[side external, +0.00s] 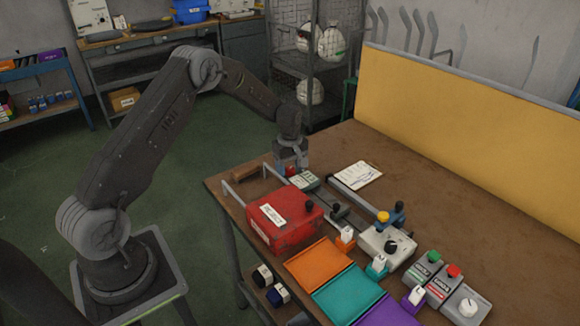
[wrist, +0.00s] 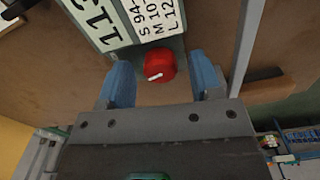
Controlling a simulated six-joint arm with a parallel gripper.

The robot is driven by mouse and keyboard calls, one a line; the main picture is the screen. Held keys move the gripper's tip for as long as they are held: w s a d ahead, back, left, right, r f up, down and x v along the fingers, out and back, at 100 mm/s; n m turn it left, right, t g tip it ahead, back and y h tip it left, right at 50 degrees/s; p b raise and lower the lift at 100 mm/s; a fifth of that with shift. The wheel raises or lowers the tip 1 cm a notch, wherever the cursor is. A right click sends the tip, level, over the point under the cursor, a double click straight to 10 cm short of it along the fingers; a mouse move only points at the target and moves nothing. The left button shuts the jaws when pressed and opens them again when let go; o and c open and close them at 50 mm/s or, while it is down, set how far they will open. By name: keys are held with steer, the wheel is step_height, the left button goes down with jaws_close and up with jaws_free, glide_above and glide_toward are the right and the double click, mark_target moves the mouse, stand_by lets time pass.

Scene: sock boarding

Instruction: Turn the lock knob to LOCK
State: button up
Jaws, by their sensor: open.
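A red round knob (wrist: 160,67) with a short white pointer line shows in the wrist view, at the edge of a pale green label plate (wrist: 125,22). The pointer runs roughly sideways, tilted slightly. No LOCK lettering is readable. My gripper (wrist: 161,78) is open, with one blue finger on either side of the knob and a gap on both sides. In the side external view my gripper (side external: 291,164) points down over the far left part of the bench, at the red knob (side external: 290,171) next to the plate (side external: 304,181). The fingers partly hide the knob there.
A red box (side external: 284,228) with a black knob stands close in front. Orange (side external: 318,263), teal and purple trays lie along the near edge. A white control box (side external: 387,243) and button boxes stand to the right. A clipboard (side external: 355,175) lies behind; the bench beyond it is clear.

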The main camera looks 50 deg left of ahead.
mark_target(290, 168)
steer(key=c, duration=0.9)
steer(key=shift+m, duration=0.7)
steer(key=o, duration=0.9)
step_height(290, 168, up, 14)
steer(key=shift+f, duration=0.1)
